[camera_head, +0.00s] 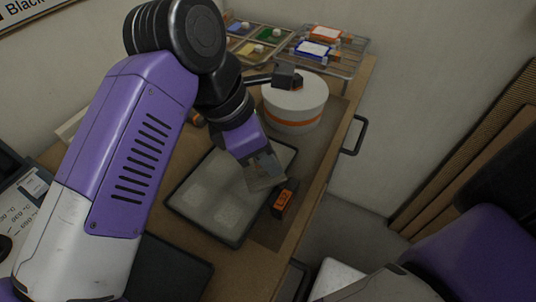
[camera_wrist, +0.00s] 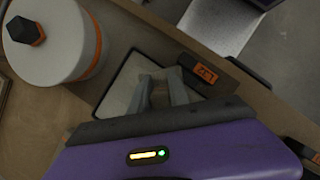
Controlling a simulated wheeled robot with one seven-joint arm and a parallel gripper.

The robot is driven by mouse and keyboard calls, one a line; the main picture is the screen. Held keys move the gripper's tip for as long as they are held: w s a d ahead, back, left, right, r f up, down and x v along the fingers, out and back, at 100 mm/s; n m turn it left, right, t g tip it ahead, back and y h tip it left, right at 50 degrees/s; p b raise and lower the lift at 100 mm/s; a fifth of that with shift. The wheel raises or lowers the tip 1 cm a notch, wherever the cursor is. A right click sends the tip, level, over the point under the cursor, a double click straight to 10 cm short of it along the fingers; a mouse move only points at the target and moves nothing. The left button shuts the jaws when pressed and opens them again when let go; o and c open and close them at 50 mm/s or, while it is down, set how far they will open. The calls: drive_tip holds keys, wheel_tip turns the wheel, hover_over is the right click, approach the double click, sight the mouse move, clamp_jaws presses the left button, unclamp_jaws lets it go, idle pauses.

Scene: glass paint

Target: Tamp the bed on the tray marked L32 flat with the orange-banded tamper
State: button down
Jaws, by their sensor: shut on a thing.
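The tray (camera_head: 178,213) marked L32 lies on the bench as a dark-rimmed rectangle. Its pale grey bed (camera_head: 210,180) has several lighter, squarish patches. An orange L32 label (camera_head: 282,202) on a dark block stands at the tray's right edge; it also shows in the wrist view (camera_wrist: 206,73). My gripper (camera_head: 264,176) is low over the right part of the tray, shut on what seems to be the tamper, mostly hidden by the fingers. I cannot make out its orange band or whether it touches the bed. In the wrist view my fingers (camera_wrist: 162,92) point at the tray.
A white drum with an orange band (camera_head: 294,105) stands close behind the tray; its black knob (camera_wrist: 25,31) shows in the wrist view. Racks with coloured pieces (camera_head: 318,50) are at the back. A dark slab (camera_head: 170,268) lies in front. The bench's right edge is near.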

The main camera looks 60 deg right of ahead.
drive_tip(key=shift+r, duration=0.8)
drive_tip(key=shift+a, duration=0.1)
drive_tip(key=a+b, duration=0.2)
drive_tip(key=shift+w+a+f, duration=0.1)
drive_tip(key=shift+a+f, duration=0.1)
drive_tip(key=shift+a, duration=0.2)
drive_tip(key=shift+a+b, duration=0.85)
drive_tip(key=shift+a, duration=0.25)
drive_tip(key=shift+a+r, duration=0.2)
drive_tip(key=shift+a, duration=0.3)
drive_tip(key=shift+f+b, duration=0.1)
drive_tip(key=shift+b, duration=0.2)
drive_tip(key=shift+f+b, duration=1.05)
drive_tip(key=shift+b, duration=0.35)
